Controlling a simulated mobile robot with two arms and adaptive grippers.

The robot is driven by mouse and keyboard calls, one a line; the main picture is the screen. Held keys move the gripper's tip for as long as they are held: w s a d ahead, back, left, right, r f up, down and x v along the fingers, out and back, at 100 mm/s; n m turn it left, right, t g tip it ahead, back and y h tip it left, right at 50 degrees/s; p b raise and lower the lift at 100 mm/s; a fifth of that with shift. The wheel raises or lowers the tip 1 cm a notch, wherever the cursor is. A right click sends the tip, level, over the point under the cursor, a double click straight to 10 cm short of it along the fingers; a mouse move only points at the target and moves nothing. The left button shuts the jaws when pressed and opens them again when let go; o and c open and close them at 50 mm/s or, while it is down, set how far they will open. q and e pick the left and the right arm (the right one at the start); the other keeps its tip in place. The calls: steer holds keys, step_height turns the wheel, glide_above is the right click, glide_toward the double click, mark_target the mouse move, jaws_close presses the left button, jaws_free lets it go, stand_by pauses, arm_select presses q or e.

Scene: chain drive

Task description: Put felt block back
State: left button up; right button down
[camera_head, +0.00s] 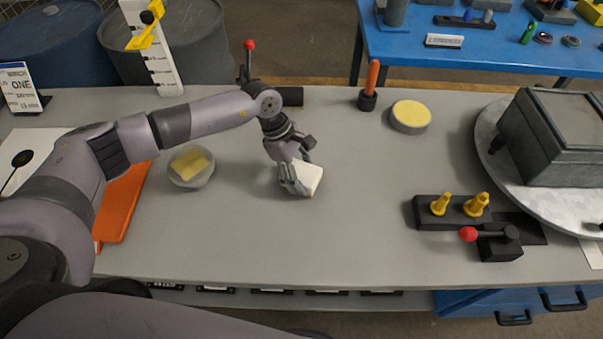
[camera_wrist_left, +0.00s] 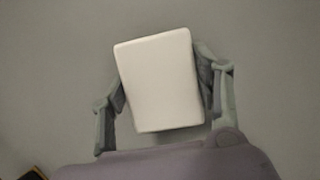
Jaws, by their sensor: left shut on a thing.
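The felt block (camera_head: 308,176) is a white block near the middle of the grey bench. My left gripper (camera_head: 297,180) is shut on it. In the left wrist view the felt block (camera_wrist_left: 160,80) sits slightly tilted between the two fingers of my left gripper (camera_wrist_left: 163,105). I cannot tell whether the block touches the bench or is just above it. My right gripper does not show in either view.
A round dish with a yellow pad (camera_head: 191,167) is left of the gripper, beside an orange tray (camera_head: 122,203). A yellow-topped round tin (camera_head: 410,117) and an orange-handled tool (camera_head: 371,84) stand behind right. A black block with yellow pegs (camera_head: 452,214) is at right. Bench front centre is clear.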

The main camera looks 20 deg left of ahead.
arm_select(q)
steer(key=shift+f, duration=0.75)
steer(key=o, duration=1.1)
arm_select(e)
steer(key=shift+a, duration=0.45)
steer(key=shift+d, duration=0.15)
arm_select(q)
steer(key=shift+r, duration=0.25)
steer(key=b+v, duration=0.2)
steer(key=v, duration=0.8)
steer(key=shift+a+r, duration=0.4)
steer(key=shift+r, duration=0.45)
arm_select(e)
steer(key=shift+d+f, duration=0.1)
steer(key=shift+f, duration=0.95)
